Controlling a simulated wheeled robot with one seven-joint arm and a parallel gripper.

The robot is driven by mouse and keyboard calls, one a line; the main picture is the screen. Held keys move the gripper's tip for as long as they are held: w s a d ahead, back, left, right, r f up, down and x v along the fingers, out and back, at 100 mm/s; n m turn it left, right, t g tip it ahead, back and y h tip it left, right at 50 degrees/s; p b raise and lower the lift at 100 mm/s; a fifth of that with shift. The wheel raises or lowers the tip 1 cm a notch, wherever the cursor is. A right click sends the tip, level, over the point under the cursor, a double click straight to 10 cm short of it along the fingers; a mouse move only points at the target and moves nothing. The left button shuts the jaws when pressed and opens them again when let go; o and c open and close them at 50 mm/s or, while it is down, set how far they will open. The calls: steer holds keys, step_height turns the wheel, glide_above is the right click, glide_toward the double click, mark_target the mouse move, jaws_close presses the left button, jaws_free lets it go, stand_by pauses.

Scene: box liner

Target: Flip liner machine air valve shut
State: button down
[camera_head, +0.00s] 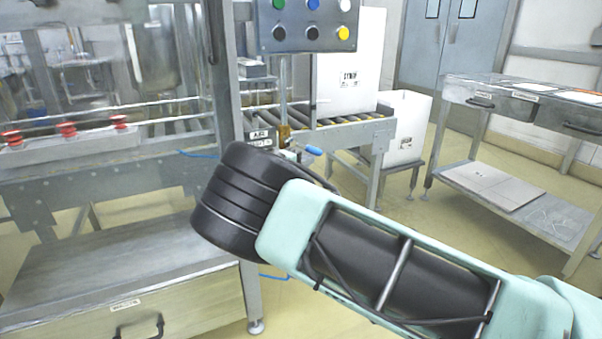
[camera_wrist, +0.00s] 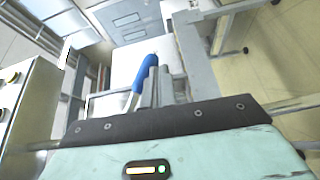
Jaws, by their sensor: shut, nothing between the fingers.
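The air valve's blue lever (camera_head: 313,150) shows in the head view just beyond my black wrist, beside the post carrying the AIR label (camera_head: 262,136). In the wrist view the blue lever (camera_wrist: 144,62) lies right at the left of my gripper (camera_wrist: 155,73). My gripper's grey fingers are together with nothing between them. They overlap or lie very close to the lever; I cannot tell if they touch it. In the head view my wrist hides the fingers and the valve's lower part.
A button panel (camera_head: 305,25) hangs above the valve. A roller conveyor (camera_head: 335,130) with white boxes (camera_head: 405,125) runs behind it. A steel post (camera_head: 222,80) stands to the left. A steel side table (camera_head: 520,200) is at the right, with open floor between.

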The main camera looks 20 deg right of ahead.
steer(key=d+r+n+t+h, duration=0.1)
steer(key=n+t+h, duration=0.1)
steer(key=shift+w+d+r+h, duration=0.1)
steer(key=shift+d+r+h, duration=0.2)
steer(key=shift+d+r, duration=0.05)
steer(key=shift+d+r+n+t, duration=0.1)
steer(key=shift+r+n+t, duration=0.15)
steer(key=shift+t, duration=0.25)
steer(key=shift+d+r, duration=0.15)
steer(key=shift+r, duration=0.05)
steer(key=shift+f+b, duration=0.3)
steer(key=shift+f, duration=0.05)
glide_toward(314, 151)
steer(key=f, duration=0.2)
steer(key=s+f, duration=0.1)
steer(key=f, duration=0.1)
steer(key=shift+s+d+f, duration=0.1)
steer(key=shift+s, duration=0.05)
